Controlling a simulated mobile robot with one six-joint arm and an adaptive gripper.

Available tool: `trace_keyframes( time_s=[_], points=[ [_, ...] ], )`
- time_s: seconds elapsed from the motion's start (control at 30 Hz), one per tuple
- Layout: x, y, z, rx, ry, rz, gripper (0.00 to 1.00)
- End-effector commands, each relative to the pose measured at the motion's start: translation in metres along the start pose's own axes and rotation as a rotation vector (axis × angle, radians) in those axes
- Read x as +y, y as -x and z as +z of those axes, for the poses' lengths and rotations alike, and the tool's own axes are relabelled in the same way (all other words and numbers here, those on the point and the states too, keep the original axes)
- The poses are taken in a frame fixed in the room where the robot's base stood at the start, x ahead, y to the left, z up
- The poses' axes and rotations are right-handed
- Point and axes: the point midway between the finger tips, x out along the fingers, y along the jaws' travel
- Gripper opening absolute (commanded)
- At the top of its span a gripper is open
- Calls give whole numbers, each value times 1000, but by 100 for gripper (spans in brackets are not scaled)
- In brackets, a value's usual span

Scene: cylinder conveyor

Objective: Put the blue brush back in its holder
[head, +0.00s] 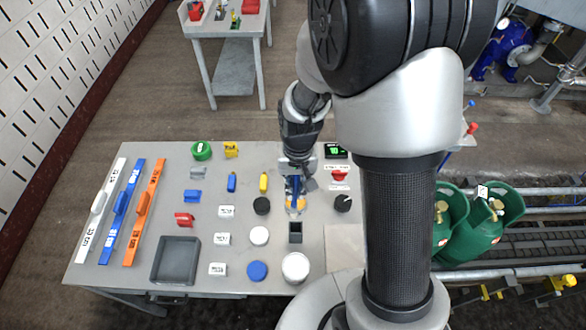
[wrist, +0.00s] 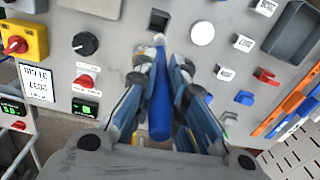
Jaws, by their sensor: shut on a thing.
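The blue brush (wrist: 160,100) is between the fingers of my gripper (wrist: 160,78), which is shut on it. Its pale tip lies close to a small dark square holder (wrist: 158,20) in the wrist view, with a gap in the picture between them. In the head view my gripper (head: 298,172) is over the right part of the grey table, and the blue brush (head: 295,187) points down from it. The holder (head: 295,232) stands in front of it, toward the bottom of the picture. The brush is outside the holder. Its height above the table is hard to tell.
An orange round thing (head: 295,204) is partly hidden beneath the brush. A grey tray (head: 176,281) and long blue and orange handled bars stand at left.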

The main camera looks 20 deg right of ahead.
Motion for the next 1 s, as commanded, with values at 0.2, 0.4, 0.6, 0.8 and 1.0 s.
trace_keyframes(
  time_s=[0.2,0.4,0.6,0.8,1.0],
  points=[
    [1,12,14,-10,-71,28,0],
    [2,7,16,-8,-86,32,0],
    [2,-3,16,-9,-85,32,0],
    [2,-18,16,-10,-84,32,0],
    [3,-34,16,-8,-84,31,0]
  ],
)
